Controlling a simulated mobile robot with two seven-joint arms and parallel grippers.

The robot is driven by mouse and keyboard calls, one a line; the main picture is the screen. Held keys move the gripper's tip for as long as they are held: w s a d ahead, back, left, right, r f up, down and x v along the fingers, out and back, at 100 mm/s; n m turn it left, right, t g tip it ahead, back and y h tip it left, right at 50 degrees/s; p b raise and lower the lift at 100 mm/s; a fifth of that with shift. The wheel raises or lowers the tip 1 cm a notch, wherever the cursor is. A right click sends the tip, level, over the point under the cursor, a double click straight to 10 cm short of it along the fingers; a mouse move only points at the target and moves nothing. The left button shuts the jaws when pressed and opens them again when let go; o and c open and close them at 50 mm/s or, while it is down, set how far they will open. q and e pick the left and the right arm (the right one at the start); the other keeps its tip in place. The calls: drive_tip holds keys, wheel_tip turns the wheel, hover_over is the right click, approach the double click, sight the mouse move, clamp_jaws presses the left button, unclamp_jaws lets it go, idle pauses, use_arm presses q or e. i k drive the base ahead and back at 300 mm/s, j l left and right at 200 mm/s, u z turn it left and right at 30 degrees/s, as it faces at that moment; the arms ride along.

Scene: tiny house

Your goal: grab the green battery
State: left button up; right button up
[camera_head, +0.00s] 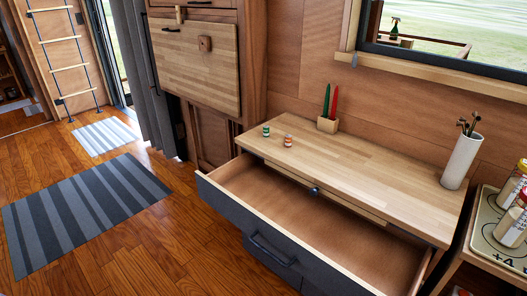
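A small green and white cylinder, which looks like the green battery (266,131), stands upright on the wooden top of the dresser (350,175), near its left end. A similar orange and white battery (288,140) stands just to its right, apart from it. Neither of my grippers is in view, and nothing touches the green battery.
A wide drawer (290,215) below the top is pulled out and looks empty. A wooden block with green and red sticks (328,124) stands behind the batteries. A white vase (461,162) is at the right. Jars (512,222) stand on a side table.

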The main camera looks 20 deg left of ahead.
sight(266, 128)
drive_tip(key=i+j+z, duration=0.25)
drive_tip(key=j, duration=0.35)
drive_tip(key=j+z, duration=0.25)
drive_tip(key=j, duration=0.35)
drive_tip(key=j+z, duration=0.25)
drive_tip(key=j, duration=0.4)
drive_tip(key=i, duration=0.05)
